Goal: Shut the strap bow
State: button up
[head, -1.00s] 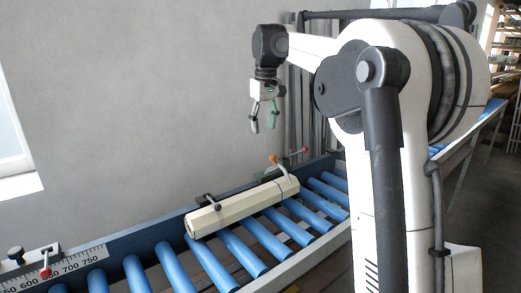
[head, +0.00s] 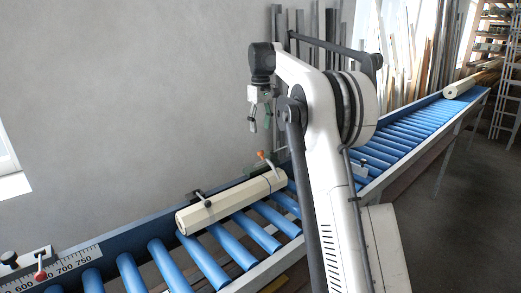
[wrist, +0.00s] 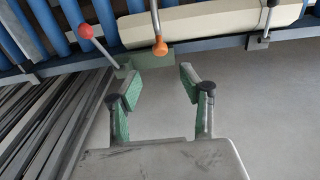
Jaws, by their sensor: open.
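The strap bow appears to be the thin grey bar with an orange knob (head: 262,155) at the right end of a cream profile bundle (head: 232,203). Its orange knob (wrist: 160,47) points toward my gripper in the wrist view, beside a green block (wrist: 150,60). The bar stands up from the bundle's end in the head view; how it is seated is hidden. My gripper (head: 259,124) is open and empty, hanging above and behind that end. In the wrist view its green-padded fingertips (wrist: 160,74) are spread, with the orange knob beyond them, apart from both.
A red-knobbed lever (wrist: 85,31) stands left of the bow. A black-knobbed clamp (head: 201,198) crosses the bundle's left part. Blue rollers (head: 205,262) carry the bundle. A ruler stop (head: 60,265) is at the front left. Upright profiles (head: 400,50) lean behind.

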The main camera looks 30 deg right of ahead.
notch_tip(320, 180, down, 10)
jog(key=shift+f+p, duration=0.1)
jog(key=shift+p, duration=0.7)
jog(key=shift+c, duration=0.3)
grip_shut()
